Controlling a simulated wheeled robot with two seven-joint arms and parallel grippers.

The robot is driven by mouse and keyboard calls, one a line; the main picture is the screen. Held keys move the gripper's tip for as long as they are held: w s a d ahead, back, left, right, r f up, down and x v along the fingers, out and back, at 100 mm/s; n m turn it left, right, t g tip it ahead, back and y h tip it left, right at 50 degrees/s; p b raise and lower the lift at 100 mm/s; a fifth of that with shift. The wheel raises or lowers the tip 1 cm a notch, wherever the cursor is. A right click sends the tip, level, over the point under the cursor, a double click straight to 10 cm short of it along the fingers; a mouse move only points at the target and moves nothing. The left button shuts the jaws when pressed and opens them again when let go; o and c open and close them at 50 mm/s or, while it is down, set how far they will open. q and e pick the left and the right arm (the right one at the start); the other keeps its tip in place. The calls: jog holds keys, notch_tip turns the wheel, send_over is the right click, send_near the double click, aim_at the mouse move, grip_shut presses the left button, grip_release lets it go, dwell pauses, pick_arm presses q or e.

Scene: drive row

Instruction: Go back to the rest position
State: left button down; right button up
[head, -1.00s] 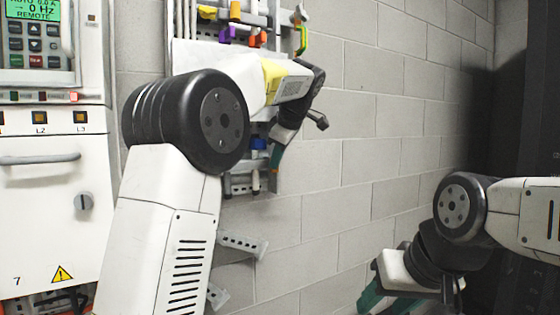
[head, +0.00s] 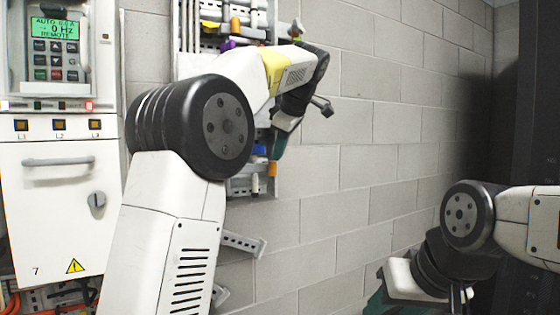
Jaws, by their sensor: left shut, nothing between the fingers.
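My left arm reaches up from the bottom left across the picture. Its gripper (head: 280,146) hangs fingers down in front of the wall panel, beside a small terminal strip. Its teal fingers are shut and hold nothing. My right arm comes in from the right edge. Its gripper (head: 378,303) is low at the bottom edge, where a bit of teal shows. Its fingertips are cut off by the frame, so its opening cannot be told.
A white drive cabinet (head: 60,215) with a green-lit keypad display (head: 55,30) stands at the left. A wall panel with wiring (head: 215,35) is behind my left arm. The grey block wall (head: 380,115) is bare between my arms. A dark cabinet (head: 525,100) stands at the right.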

pick_arm(q)
jog(key=v, duration=0.4)
jog(key=s+a+f+m+h, duration=0.2)
jog(key=s+a+f+m, duration=0.3)
jog(key=a, duration=0.2)
jog(key=s+a+f+m+h, duration=0.1)
jog(key=s+f+m+h, duration=0.2)
jog(key=s+f+m, duration=0.7)
jog(key=s+f, duration=1.2)
jog(key=s, duration=0.1)
jog(key=shift+s+a+h, duration=0.15)
jog(key=shift+a+h, duration=0.15)
jog(key=shift+h, duration=0.1)
